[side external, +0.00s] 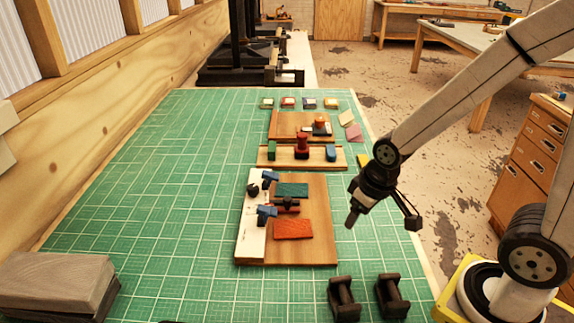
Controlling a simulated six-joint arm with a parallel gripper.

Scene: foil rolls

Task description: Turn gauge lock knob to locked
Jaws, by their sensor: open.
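A wooden board with a white strip (253,222) along its left side lies on the green cutting mat (170,200). On the strip are a small round black knob (252,190) and two blue clamp-like parts (266,212). The black knob may be the gauge lock knob; its lock position is too small to read. A dark cross-piece with a knob (288,204) sits between a green block (292,190) and an orange-red block (292,229). My gripper (354,216) is open and hangs in the air right of the board, apart from everything on it.
Behind the board, a rail (272,160) carries green, red and blue pieces, with another board (284,121) beyond. Two dark spool-shaped stands (343,298) are at the front right. Grey-brown blocks (50,280) lie at the front left.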

